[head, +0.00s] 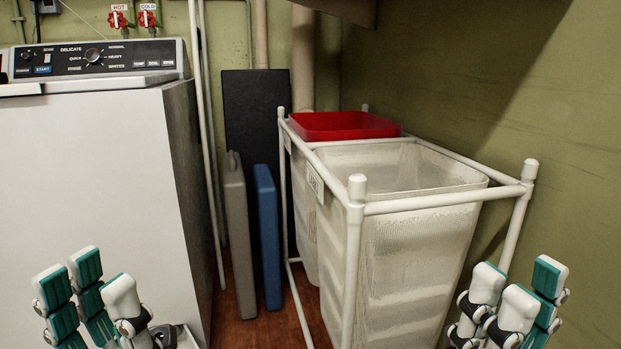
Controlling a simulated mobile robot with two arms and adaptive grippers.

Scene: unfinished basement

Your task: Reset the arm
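My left gripper (96,284) is at the bottom left of the head view, in front of the white washing machine (95,190). Its white and teal fingers point up and stand apart, with nothing between them. My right gripper (524,286) is at the bottom right, in front of the laundry sorter's right side. Its fingers also point up and stand apart, and it is empty. The palms and most of both arms are cut off by the bottom edge.
A white-framed laundry sorter (440,207) with pale bins and a red bin (343,125) stands between the grippers, by the green wall (560,120). Grey (239,235) and blue (268,235) panels lean near the washer. A little wooden floor (255,325) is bare.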

